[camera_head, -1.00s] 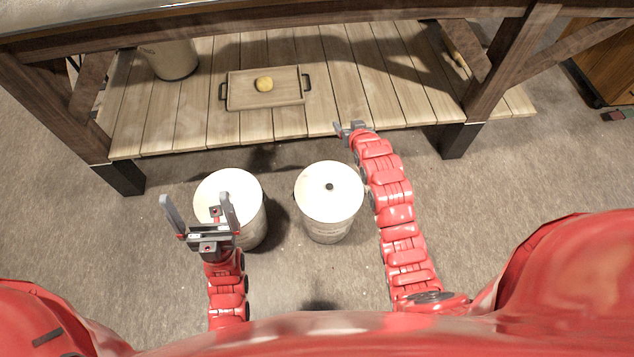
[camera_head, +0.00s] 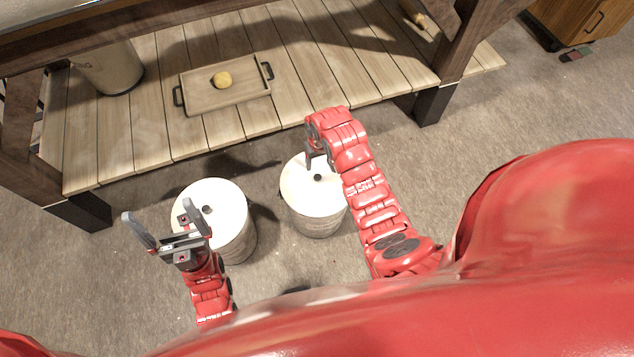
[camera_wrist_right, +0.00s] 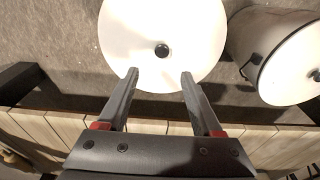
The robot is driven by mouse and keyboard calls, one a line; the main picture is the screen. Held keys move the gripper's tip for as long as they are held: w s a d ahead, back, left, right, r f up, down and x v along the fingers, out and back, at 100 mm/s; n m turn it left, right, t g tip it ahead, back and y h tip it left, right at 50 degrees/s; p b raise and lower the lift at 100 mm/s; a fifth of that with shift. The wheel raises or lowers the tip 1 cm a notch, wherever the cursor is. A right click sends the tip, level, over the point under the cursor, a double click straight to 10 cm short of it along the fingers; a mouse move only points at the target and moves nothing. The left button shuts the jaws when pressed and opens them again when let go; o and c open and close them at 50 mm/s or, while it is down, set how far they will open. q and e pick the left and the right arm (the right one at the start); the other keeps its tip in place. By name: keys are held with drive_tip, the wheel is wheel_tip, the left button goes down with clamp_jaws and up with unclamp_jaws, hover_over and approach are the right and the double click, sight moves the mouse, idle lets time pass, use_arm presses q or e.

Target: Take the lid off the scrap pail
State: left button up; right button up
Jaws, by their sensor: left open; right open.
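Two white lidded pails stand on the floor in front of the low shelf. The right pail (camera_head: 317,226) has a white lid (camera_head: 299,190) with a small dark knob (camera_head: 318,178). The left pail (camera_head: 238,244) has a similar lid (camera_head: 222,228) with a dark knob (camera_head: 208,209). I cannot tell which one is the scrap pail. My right gripper (camera_head: 308,160) hangs over the far edge of the right pail's lid. In the right wrist view its open fingers (camera_wrist_right: 160,78) point toward the knob (camera_wrist_right: 162,50), with nothing between them. My left gripper (camera_head: 158,222) is open and empty beside the left pail.
The wooden slatted shelf (camera_head: 150,135) stands just behind the pails. On it are a wooden tray (camera_head: 205,97) with a round yellow item (camera_head: 222,79) and a pale container (camera_head: 110,68). A shelf leg (camera_head: 436,103) stands to the right. Floor right of the pails is clear.

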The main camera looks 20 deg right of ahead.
drive_tip(key=f, duration=0.3)
drive_tip(key=shift+w+f, duration=0.3)
drive_tip(key=shift+f, duration=0.1)
wheel_tip(320, 180, down, 5)
drive_tip(key=shift+s+a+f+b, duration=0.1)
drive_tip(key=shift+a+b, duration=0.05)
drive_tip(key=shift+b, duration=0.6)
clamp_jaws()
